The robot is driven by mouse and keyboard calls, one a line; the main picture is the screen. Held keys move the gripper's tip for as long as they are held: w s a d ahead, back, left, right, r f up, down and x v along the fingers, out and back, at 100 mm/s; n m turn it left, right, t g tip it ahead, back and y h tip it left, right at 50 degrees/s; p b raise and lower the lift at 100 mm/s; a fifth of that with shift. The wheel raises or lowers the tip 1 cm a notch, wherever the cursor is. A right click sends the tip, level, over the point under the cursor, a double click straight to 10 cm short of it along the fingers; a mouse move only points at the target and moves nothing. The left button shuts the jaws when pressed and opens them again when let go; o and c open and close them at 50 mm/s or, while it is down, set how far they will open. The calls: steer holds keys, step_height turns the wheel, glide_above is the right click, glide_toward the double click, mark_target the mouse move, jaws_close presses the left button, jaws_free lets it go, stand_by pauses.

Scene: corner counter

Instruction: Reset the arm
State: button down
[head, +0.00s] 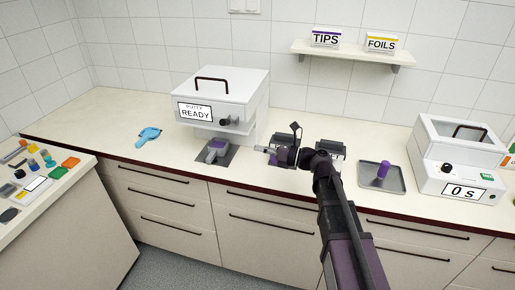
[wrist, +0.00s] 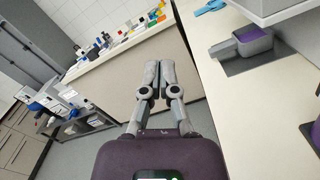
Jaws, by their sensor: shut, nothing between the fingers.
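My gripper (head: 263,149) is at the end of my arm, which reaches up from the bottom of the head view. Its fingers point left, seen near the counter's front part, right of a grey handled container (head: 216,151) with purple content. In the wrist view my gripper (wrist: 156,80) has its two fingers together with nothing between them. Beyond the fingers is the pale front of the side counter. The grey container (wrist: 243,46) sits on a dark mat to the right in that view.
A white machine labelled READY (head: 224,98) stands behind the container. A blue item (head: 149,137) lies left of it. A grey tray (head: 398,184) with a purple cylinder (head: 383,170) and a "0 s" device (head: 454,165) are at right. Several small items cover the side counter (head: 75,190).

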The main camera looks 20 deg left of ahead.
stand_by(0.3)
steer(key=s+d+f+n+h+p, duration=0.1)
steer(key=s+d+f+n+h, duration=0.1)
steer(key=d+f+n+h, duration=0.45)
steer(key=s+d+f+n+h, duration=0.3)
steer(key=d+f+n, duration=0.35)
steer(key=d, duration=0.25)
steer(key=s+d+f+n+h, duration=0.1)
steer(key=s+d+n+h, duration=0.1)
steer(key=d, duration=0.4)
steer(key=s+d+f+n+h, duration=0.2)
steer(key=d+n+h, duration=0.2)
steer(key=d, duration=0.3)
steer(key=s+d+f+n+h+p, duration=0.1)
steer(key=s+d+n+h, duration=0.1)
steer(key=d, duration=0.4)
steer(key=shift+s+d+f+n+h, duration=0.15)
steer(key=shift+d+n+h, duration=0.3)
steer(key=shift+n, duration=0.75)
